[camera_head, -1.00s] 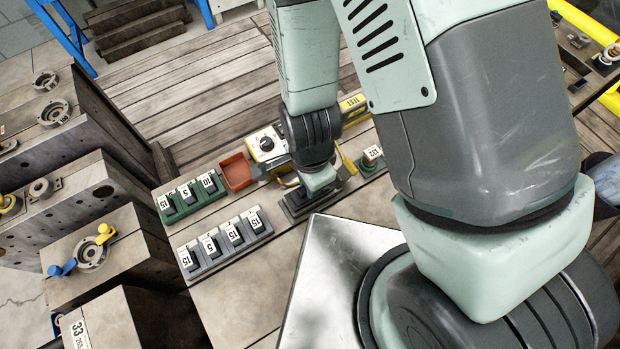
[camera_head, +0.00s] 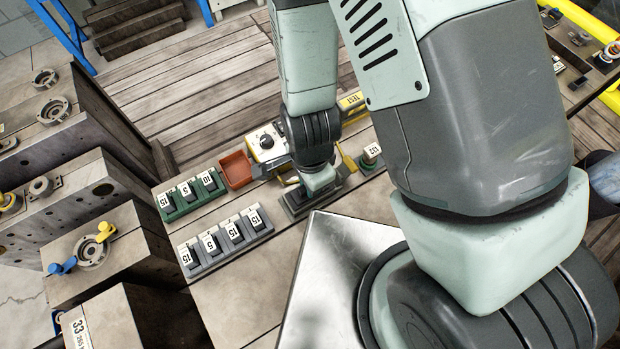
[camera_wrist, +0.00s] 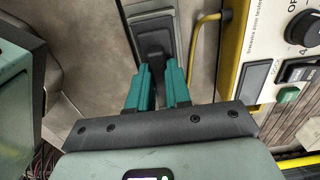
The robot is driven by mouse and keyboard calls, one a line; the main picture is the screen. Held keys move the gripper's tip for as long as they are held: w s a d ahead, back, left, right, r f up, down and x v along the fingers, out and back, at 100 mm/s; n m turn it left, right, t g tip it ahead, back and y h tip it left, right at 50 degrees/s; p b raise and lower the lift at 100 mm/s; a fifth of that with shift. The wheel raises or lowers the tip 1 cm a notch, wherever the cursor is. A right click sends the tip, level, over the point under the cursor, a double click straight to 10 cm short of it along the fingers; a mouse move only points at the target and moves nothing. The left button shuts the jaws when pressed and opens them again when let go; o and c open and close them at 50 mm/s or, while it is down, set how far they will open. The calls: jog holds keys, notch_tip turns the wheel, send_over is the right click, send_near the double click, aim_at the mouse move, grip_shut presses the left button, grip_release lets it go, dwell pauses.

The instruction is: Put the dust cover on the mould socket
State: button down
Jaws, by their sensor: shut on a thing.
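My gripper (camera_wrist: 160,85) points down at the bench in the wrist view, its two teal fingers close together. They are shut on a dark grey piece (camera_wrist: 153,45) with a raised black middle, which I take to be the dust cover. A lighter grey-green base (camera_wrist: 151,19) shows around its far end; I cannot tell whether this is the mould socket or whether the piece is seated. In the head view my gripper (camera_head: 310,190) is over a dark rectangular base (camera_head: 330,190) on the bench. My wrist hides most of the held piece there.
A yellow tester with a dial (camera_head: 266,142) stands close beside the gripper; its yellow handle (camera_wrist: 197,38) is near the fingers. Green switch blocks (camera_head: 190,212), grey ones (camera_head: 228,262) and a red tray (camera_head: 237,171) lie to the left. A metal plate (camera_head: 330,265) is in front.

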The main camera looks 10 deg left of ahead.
jog(key=c, duration=0.6)
grip_release()
jog(key=shift+r, duration=0.1)
jog(key=shift+r, duration=3.65)
